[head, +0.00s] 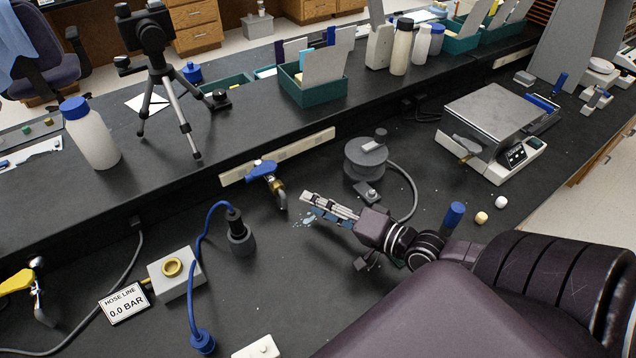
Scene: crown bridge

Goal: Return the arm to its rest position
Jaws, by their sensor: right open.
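My right arm comes in from the lower right over the dark bench. My right gripper (320,206) points left, low over the bench, just right of the blue-handled valve (264,171). It is open, and I see nothing held in it. A small pale blue patch with white crumbs (307,219) lies by its fingertips; part of it is hidden by the gripper. My left arm and left gripper are not in view.
A grey round device (366,158) with a cable stands just behind the gripper. A blue-capped cylinder (453,215) stands close to the wrist. A hot plate (493,125) is at the right. A blue hose (196,262) and a pressure sign (124,304) are at the left.

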